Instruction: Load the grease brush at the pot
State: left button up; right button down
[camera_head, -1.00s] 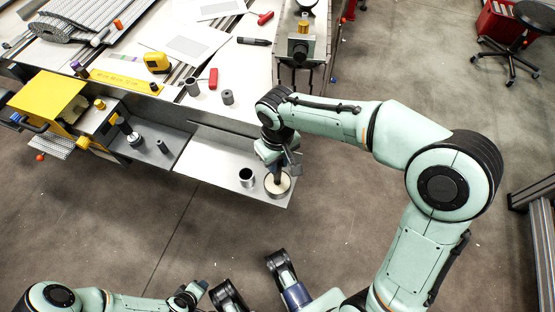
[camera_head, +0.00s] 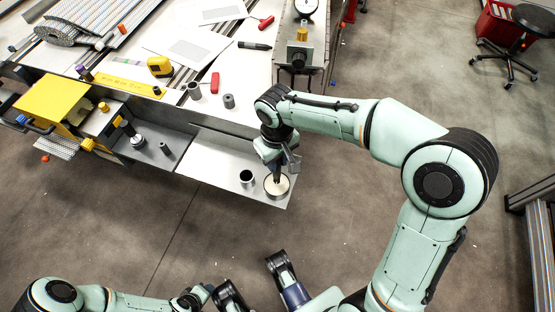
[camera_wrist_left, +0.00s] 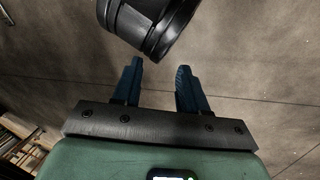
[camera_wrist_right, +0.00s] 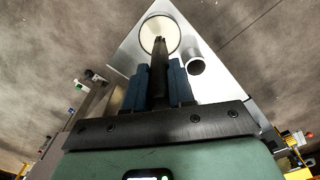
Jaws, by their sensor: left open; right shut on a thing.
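The grease pot (camera_head: 277,187) is a round tin with pale cream contents, near the right corner of the low metal shelf. It also shows in the right wrist view (camera_wrist_right: 160,33). My right gripper (camera_head: 277,158) is above the pot, shut on the dark handle of the grease brush (camera_wrist_right: 159,65). The brush points down into the pot's opening; its tip is against the pale grease, and I cannot tell how deep it is. My left gripper (camera_wrist_left: 155,80) is open and empty above the floor, away from the shelf.
A dark, open metal cup (camera_head: 247,177) stands just left of the pot, and shows close by in the right wrist view (camera_wrist_right: 195,63). The shelf (camera_head: 215,160) has bare room left of the cup. The workbench behind holds a yellow tape measure (camera_head: 160,67) and grey cylinders (camera_head: 229,101).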

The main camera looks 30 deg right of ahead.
pick_arm(q)
jog(key=s+d+r+g+h+p, duration=0.1)
jog(key=s+d+r+g+p, duration=0.1)
jog(key=s+r, duration=0.3)
jog(key=shift+s+d+p, duration=0.45)
jog(key=shift+s+p, duration=0.2)
jog(key=shift+p, duration=0.25)
pick_arm(e)
jog(key=shift+r, duration=2.35)
jog(key=shift+w, duration=0.1)
